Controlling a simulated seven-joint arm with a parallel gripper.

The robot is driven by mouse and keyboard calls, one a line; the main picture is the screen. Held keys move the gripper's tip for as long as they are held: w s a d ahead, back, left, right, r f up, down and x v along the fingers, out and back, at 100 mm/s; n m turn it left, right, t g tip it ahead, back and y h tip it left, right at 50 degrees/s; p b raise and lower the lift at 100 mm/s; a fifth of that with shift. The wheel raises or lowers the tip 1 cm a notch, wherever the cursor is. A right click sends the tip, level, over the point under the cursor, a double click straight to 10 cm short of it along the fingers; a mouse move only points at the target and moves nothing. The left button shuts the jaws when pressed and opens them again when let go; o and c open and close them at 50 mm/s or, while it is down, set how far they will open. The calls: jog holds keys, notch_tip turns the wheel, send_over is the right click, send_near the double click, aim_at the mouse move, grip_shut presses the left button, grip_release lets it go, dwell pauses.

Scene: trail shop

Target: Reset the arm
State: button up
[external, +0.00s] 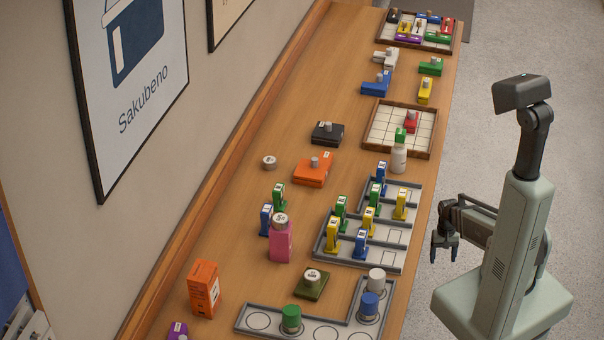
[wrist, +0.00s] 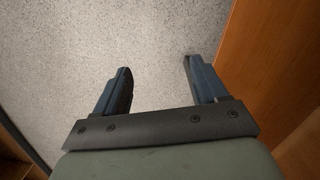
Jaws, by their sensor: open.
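My gripper (external: 445,246) hangs beside the right edge of the wooden counter, over the floor, with its fingers pointing down. In the wrist view my gripper (wrist: 158,78) has its two dark blue fingers spread apart, with nothing between them. Grey speckled floor (wrist: 150,35) shows past the fingertips. My arm is folded close to my column and touches nothing on the counter.
The counter (external: 235,240) runs along my left side; its wooden side (wrist: 270,50) is close on the right in the wrist view. Grey trays (external: 325,252) with coloured items, a tiled tray (external: 380,135), a pink bottle (external: 281,245) and an orange box (external: 204,288) stand on it. Floor to the right is clear.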

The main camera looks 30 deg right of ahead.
jog(key=s+a+f+n+g, duration=0.2)
jog(key=s+a, duration=0.5)
jog(key=s, duration=0.5)
jog(key=s+a+f+n+g, duration=0.3)
jog(key=s+a+f, duration=0.2)
jog(key=s, duration=0.8)
jog(key=a, duration=0.3)
jog(key=shift+f, duration=0.15)
jog(key=shift+a, duration=0.1)
